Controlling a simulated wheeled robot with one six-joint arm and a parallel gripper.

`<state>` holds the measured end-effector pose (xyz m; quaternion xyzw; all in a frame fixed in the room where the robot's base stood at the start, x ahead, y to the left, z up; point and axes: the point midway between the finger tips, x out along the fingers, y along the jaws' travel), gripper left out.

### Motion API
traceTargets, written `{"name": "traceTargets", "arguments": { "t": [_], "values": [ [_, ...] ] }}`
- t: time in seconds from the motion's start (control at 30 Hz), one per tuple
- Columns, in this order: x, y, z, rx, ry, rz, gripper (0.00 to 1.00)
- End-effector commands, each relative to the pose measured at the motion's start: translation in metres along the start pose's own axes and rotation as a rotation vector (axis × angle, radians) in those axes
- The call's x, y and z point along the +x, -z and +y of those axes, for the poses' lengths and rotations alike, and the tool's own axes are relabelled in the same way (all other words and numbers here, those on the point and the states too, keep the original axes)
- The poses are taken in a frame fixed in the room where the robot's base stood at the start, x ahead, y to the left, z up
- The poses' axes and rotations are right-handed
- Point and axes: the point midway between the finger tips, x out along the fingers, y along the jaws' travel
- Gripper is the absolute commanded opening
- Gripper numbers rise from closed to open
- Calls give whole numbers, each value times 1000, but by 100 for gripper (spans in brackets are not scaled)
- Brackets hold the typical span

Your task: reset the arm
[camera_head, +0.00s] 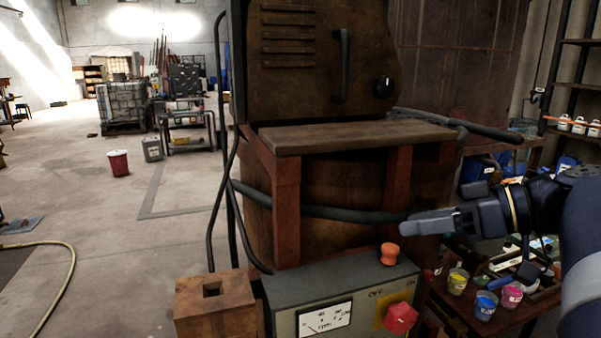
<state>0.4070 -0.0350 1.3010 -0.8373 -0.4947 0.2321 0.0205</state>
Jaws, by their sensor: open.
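My arm (575,225) reaches in from the right edge of the head view. My gripper (412,225) points left, level, in front of the large rusty brown machine (335,180). Its fingers are seen side-on and overlap each other. Nothing shows between them; the gripper is open. Below the fingertips is a grey control box (290,285) with an orange knob (389,254), a red block-shaped handle (400,318) beside OFF and ON marks, and a white gauge (325,317). The gripper appears clear of the knob.
A wooden block with a square hole (214,305) stands left of the box. Small paint cups, yellow (457,282), blue (485,305) and pink (511,296), sit on a low table under my arm. Shelves stand at right. The floor at left is mostly open, with a red bucket (119,163).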

Motion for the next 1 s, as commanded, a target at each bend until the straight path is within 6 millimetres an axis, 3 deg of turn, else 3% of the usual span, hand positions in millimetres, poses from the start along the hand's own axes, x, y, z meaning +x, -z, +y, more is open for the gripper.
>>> {"name": "traceTargets", "arguments": {
  "t": [0.23,1.0],
  "values": [
    [26,1,-1,0,1,-1,50],
    [15,-1,1,0,-3,1,50]
  ]
}}
